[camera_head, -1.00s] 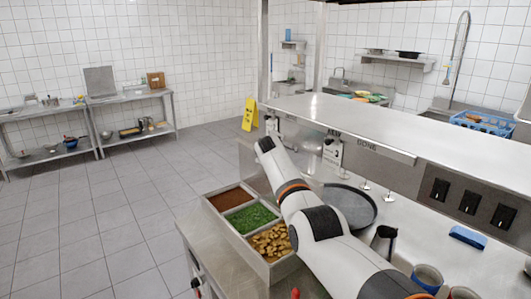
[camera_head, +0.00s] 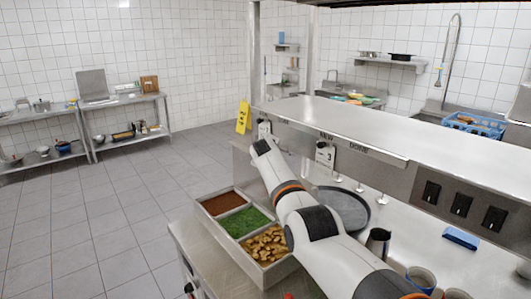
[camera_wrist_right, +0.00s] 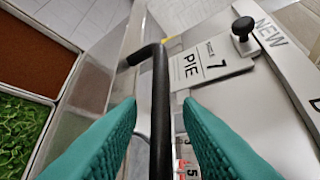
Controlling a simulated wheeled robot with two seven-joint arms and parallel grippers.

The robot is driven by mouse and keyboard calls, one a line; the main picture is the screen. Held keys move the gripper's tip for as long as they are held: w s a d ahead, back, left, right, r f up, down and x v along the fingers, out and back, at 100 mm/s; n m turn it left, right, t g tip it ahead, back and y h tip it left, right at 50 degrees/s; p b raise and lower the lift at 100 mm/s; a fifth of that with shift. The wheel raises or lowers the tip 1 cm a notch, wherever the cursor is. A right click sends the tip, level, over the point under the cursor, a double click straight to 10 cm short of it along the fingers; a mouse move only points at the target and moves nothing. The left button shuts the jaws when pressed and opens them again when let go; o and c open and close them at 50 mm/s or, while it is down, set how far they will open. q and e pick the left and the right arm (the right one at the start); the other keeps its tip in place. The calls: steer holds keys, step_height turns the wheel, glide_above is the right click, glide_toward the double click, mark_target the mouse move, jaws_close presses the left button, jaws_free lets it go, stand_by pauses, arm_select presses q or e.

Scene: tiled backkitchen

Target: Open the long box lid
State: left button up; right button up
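In the right wrist view, the two teal fingers of my right gripper (camera_wrist_right: 160,102) stand apart, one on each side of a black bar handle (camera_wrist_right: 160,120). Gaps show between the bar and both fingers. The handle bends to the left at its top, and I cannot tell what it is attached to. No long box lid can be made out clearly. In the head view my right arm comes in from the lower right, and its gripper is not visible there. My left gripper is in neither view.
A steel tray (camera_head: 246,262) with brown, green and chunky food stands left of my arm. A ticket (camera_wrist_right: 205,62) reading PIE 7 hangs beside the handle. A steel shelf (camera_head: 340,125) runs above the counter, with a dark round pan (camera_head: 345,207) below. The tiled floor at left is clear.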

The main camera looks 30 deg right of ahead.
steer(key=shift+s+a, duration=0.1)
steer(key=b+v, duration=0.2)
steer(key=v, duration=0.9)
steer(key=shift+s+a+r, duration=0.15)
steer(key=shift+s, duration=0.2)
stand_by(0.4)
